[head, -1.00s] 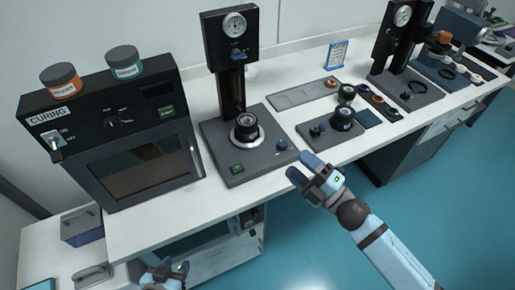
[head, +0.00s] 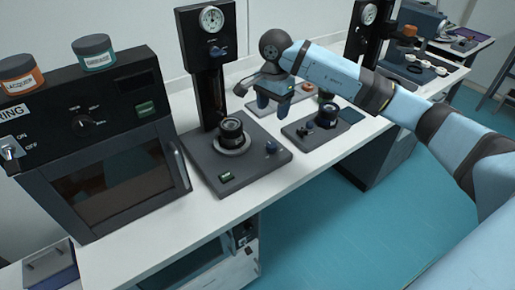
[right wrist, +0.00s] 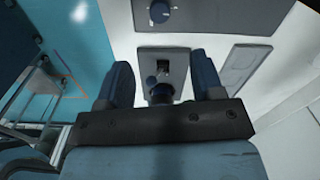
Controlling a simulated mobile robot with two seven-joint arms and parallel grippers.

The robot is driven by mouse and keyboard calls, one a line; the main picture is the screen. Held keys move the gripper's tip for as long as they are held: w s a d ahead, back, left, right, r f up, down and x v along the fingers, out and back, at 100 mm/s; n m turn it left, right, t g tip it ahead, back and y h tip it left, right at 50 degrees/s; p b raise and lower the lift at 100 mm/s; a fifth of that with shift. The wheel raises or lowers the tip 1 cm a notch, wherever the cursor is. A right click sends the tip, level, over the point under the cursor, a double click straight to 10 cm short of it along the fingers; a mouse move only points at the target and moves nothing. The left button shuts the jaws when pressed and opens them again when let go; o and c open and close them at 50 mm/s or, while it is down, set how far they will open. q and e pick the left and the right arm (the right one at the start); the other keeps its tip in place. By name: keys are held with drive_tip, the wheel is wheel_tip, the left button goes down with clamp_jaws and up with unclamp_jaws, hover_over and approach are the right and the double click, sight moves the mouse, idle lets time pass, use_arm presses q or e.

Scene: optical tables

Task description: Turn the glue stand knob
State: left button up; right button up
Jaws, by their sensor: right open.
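A tall black stand (head: 206,90) with a round gauge stands beside the curing oven. A smaller grey plate (head: 300,132) with small controls and a dark round part (head: 327,114) lies to the right. I cannot tell which is the glue stand. My left gripper is out of view.
The curing oven (head: 105,175) with two jars on top, one orange (head: 20,74) and one teal (head: 95,50), fills the left. A shallow grey tray (head: 258,108) lies behind the plate. The white table edge (head: 215,210) is clear in front.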

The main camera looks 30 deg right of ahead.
sight(271, 144)
wheel_tip(271, 144, down, 14)
drive_tip(key=shift+r, duration=0.15)
idle(0.3)
drive_tip(key=c, duration=0.9)
